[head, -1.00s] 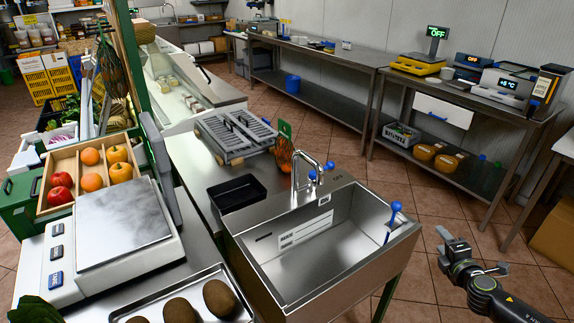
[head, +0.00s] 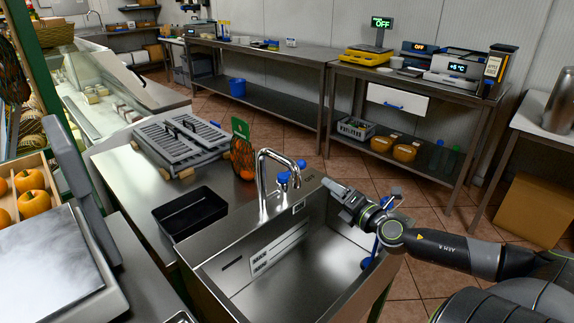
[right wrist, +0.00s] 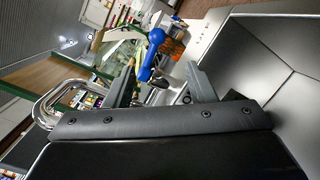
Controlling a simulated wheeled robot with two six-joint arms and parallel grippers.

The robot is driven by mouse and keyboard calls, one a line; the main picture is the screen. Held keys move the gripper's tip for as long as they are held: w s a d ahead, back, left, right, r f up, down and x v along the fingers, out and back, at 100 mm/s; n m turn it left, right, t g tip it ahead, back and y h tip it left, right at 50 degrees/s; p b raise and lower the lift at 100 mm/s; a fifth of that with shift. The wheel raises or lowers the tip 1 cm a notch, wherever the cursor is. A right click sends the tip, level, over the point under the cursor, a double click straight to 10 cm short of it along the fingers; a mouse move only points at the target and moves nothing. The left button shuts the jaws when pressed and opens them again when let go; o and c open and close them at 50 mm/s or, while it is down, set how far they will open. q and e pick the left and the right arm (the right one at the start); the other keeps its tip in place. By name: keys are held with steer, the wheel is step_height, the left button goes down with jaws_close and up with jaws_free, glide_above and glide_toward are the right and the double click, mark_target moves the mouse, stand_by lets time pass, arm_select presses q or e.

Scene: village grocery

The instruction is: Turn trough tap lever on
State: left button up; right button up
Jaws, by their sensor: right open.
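The steel trough (head: 215,268) stands in the lower middle of the head view. Its chrome tap (head: 262,172) rises at the back rim, with a blue lever (head: 284,179) just right of the spout. My right gripper (head: 332,187) is open and empty above the trough's back right part, right of the lever and apart from it. In the right wrist view the blue lever (right wrist: 152,52) shows ahead, between the lines of the two grey fingers (right wrist: 165,82). The chrome spout (right wrist: 58,105) is at the left there. My left gripper is out of view.
A blue-handled item (head: 370,258) at the trough's right wall is partly hidden by my right arm. A black tray (head: 192,212), a netted bag of oranges (head: 243,158) and a grey slatted rack (head: 178,142) are on the counter left of and behind the tap.

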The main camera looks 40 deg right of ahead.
mark_target(298, 162)
steer(key=w+p, duration=0.1)
steer(key=w, duration=0.2)
steer(key=w+p, duration=0.2)
steer(key=w, duration=0.2)
steer(key=w+d+p, duration=0.1)
steer(key=w+p, duration=0.1)
steer(key=w, duration=0.2)
steer(key=shift+d+r, duration=0.1)
steer(key=shift+r, duration=0.25)
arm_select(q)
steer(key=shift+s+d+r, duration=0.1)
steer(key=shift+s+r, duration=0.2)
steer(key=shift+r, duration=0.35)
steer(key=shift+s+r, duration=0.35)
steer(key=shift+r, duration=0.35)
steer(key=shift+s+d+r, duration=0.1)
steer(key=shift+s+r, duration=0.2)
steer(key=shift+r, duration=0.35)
arm_select(e)
steer(key=shift+w+d+f, duration=0.1)
steer(key=shift+w+d, duration=0.05)
steer(key=shift+w, duration=1.25)
steer(key=shift+w+d+f, duration=0.1)
steer(key=shift+w+d, duration=0.05)
steer(key=shift+w, duration=1.25)
jaws_close()
